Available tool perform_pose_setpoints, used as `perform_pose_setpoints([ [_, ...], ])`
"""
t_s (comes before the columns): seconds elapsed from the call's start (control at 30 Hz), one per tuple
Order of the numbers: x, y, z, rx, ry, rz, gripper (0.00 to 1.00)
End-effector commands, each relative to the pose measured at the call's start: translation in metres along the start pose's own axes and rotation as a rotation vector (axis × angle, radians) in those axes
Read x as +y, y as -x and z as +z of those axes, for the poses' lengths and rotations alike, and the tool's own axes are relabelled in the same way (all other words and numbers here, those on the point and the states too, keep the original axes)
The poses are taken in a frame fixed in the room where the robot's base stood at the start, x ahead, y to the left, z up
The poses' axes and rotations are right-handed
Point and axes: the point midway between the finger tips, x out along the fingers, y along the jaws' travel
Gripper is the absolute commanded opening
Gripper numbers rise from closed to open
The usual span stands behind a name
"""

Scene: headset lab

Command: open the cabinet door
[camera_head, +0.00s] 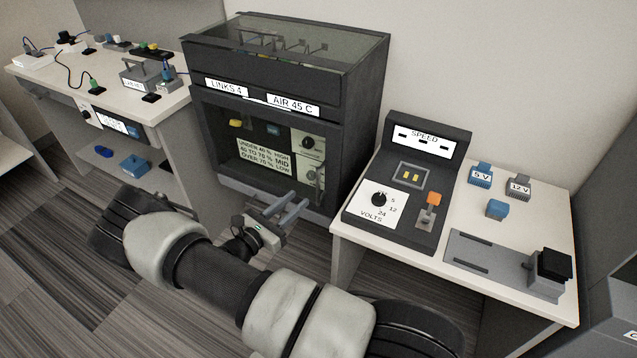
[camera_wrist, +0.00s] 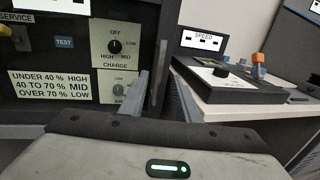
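The cabinet (camera_head: 355,110) is a dark box with a glass top, labelled "LINKS 4" and "AIR 45 C". Its front door (camera_head: 222,150) is a dark-framed clear panel and looks closed. I cannot tell whether a finger touches the door.
A white table (camera_head: 540,215) at the right carries the speed console (camera_head: 420,165), blue and grey blocks and a grey fixture. A cluttered bench (camera_head: 50,70) stands at the left. Striped floor (camera_head: 60,250) lies open in front.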

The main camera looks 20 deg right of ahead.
Motion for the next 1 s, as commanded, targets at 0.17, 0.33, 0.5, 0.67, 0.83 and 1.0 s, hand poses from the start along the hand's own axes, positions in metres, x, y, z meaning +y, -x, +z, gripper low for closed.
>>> perform_pose_setpoints([
  [0.17,-0.001,-0.041,-0.001,-0.001,0.000,-0.004,0.29],
  [0.33,-0.001,-0.075,-0.002,0.000,0.000,-0.004,0.29],
  [0.5,-0.001,-0.098,-0.001,0.000,-0.001,-0.002,0.29],
  [0.67,-0.001,-0.108,-0.001,0.002,-0.001,-0.002,0.29],
  [0.83,0.000,-0.110,0.000,0.001,-0.001,-0.001,0.29],
  [1.0,0.000,-0.110,0.000,0.001,-0.001,-0.001,0.21],
])
